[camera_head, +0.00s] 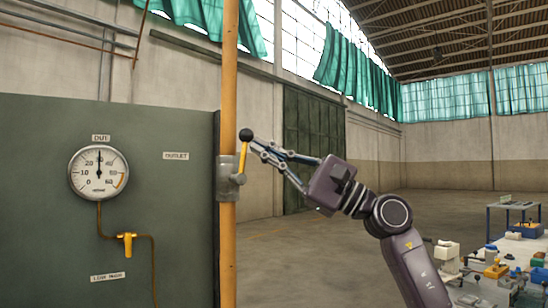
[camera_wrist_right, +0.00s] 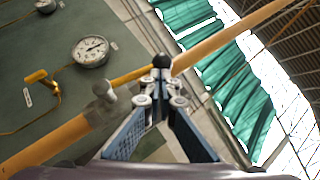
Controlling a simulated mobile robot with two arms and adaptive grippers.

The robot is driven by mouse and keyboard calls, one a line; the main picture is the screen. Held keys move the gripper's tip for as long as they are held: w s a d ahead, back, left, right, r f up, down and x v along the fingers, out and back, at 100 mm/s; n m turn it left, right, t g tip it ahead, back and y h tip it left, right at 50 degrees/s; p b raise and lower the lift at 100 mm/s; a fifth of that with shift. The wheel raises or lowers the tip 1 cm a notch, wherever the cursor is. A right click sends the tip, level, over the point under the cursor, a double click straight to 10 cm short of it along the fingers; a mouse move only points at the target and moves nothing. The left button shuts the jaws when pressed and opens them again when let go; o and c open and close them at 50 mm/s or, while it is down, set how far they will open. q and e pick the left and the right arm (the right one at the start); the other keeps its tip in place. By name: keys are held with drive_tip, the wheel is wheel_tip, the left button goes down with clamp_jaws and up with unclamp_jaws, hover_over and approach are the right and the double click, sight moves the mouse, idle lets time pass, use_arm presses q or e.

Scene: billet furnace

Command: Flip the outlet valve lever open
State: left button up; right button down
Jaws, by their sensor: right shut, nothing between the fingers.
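The outlet valve (camera_head: 229,179) is a grey body on the vertical orange pipe (camera_head: 229,95). Its yellow lever (camera_head: 243,157) stands nearly upright and ends in a black ball knob (camera_head: 246,135). In the right wrist view the knob (camera_wrist_right: 162,61) is just beyond the fingertips, and the lever (camera_wrist_right: 134,75) runs left from it to the valve body (camera_wrist_right: 103,101). My right gripper (camera_head: 256,143) is shut and empty, its tips close beside the knob on the right. I cannot tell whether they touch it. My left gripper is not in view.
A green panel (camera_head: 150,240) left of the pipe carries a round gauge (camera_head: 98,172), an OUTLET label (camera_head: 176,155) and a small yellow valve (camera_head: 127,238) on a thin pipe. A cluttered table (camera_head: 480,285) is at the lower right. The floor behind my right arm is clear.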

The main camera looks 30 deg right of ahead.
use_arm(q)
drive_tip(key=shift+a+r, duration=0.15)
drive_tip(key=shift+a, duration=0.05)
use_arm(e)
drive_tip(key=shift+a+r, duration=0.15)
drive_tip(key=shift+a, duration=0.1)
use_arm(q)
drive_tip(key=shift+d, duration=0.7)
use_arm(e)
drive_tip(key=shift+a, duration=0.1)
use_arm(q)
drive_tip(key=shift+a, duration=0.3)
use_arm(e)
drive_tip(key=v, duration=1.2)
